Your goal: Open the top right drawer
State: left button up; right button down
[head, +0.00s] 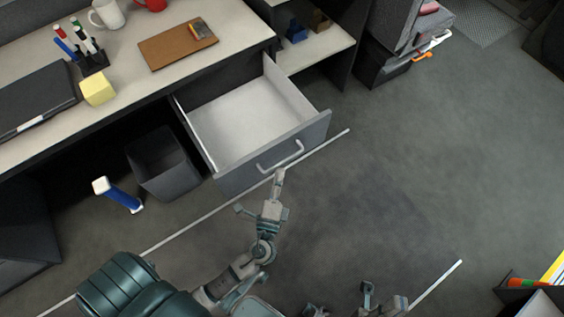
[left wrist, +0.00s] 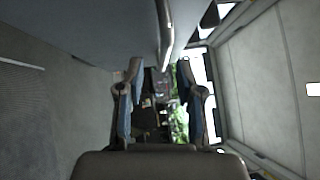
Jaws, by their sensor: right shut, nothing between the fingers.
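The drawer (head: 235,122) under the right end of the desk is pulled well out. Its white inside is empty, and a pale bar handle (head: 281,157) sits on its grey front. My left gripper (head: 278,176) is at the handle, at its lower front side; I cannot tell if it touches. In the left wrist view its two fingers (left wrist: 160,78) are apart, with the grey drawer front (left wrist: 90,20) and the handle (left wrist: 165,35) just beyond the tips. My right gripper (head: 384,299) is low at the bottom edge, shut and away from the drawer.
The desk (head: 125,85) holds a clipboard (head: 179,45), a pen holder and mugs.

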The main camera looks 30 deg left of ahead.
pick_arm(q)
jog(key=v, duration=0.6)
jog(key=shift+s+d, duration=0.2)
jog(key=shift+s, duration=0.15)
jog(key=shift+f, duration=0.15)
